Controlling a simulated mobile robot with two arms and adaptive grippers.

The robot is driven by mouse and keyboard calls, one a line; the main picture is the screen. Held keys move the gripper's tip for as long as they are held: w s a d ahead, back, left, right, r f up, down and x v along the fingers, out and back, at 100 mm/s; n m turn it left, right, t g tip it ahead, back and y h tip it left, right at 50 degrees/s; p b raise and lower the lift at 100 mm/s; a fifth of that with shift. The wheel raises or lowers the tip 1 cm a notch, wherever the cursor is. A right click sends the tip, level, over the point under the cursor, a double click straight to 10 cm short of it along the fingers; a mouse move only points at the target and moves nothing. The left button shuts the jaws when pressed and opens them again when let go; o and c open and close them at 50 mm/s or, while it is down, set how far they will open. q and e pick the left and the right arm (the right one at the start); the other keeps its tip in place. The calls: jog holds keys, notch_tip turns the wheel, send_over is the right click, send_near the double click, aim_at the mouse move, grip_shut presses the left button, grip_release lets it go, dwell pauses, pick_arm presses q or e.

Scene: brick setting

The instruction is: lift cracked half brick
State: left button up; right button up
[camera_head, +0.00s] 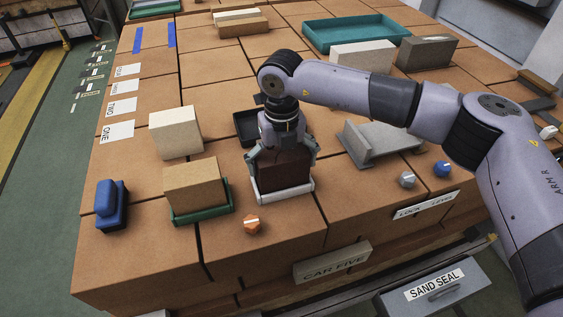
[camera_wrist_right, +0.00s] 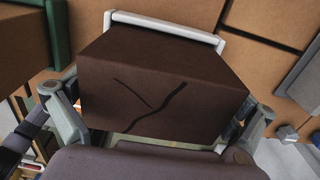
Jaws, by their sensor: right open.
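The cracked half brick (camera_head: 286,172) is dark brown and sits in a pale grey cradle (camera_head: 284,195) on the brick stack. In the right wrist view the brick (camera_wrist_right: 160,85) fills the middle, with black crack lines on its near face, and the cradle's white rim (camera_wrist_right: 165,27) shows behind it. My right gripper (camera_head: 284,155) is over the brick from above, its open fingers on the left and right sides of it. In the right wrist view the fingers (camera_wrist_right: 158,120) stand beside the brick; whether they touch it is unclear. My left gripper is not in view.
A tan brick (camera_head: 192,184) in a green tray (camera_head: 203,214) and a cream brick (camera_head: 175,132) stand to the left. A black tray (camera_head: 246,125) is just behind the gripper. An orange piece (camera_head: 252,224) lies in front.

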jog(key=shift+c, duration=0.4)
jog(key=c, duration=1.3)
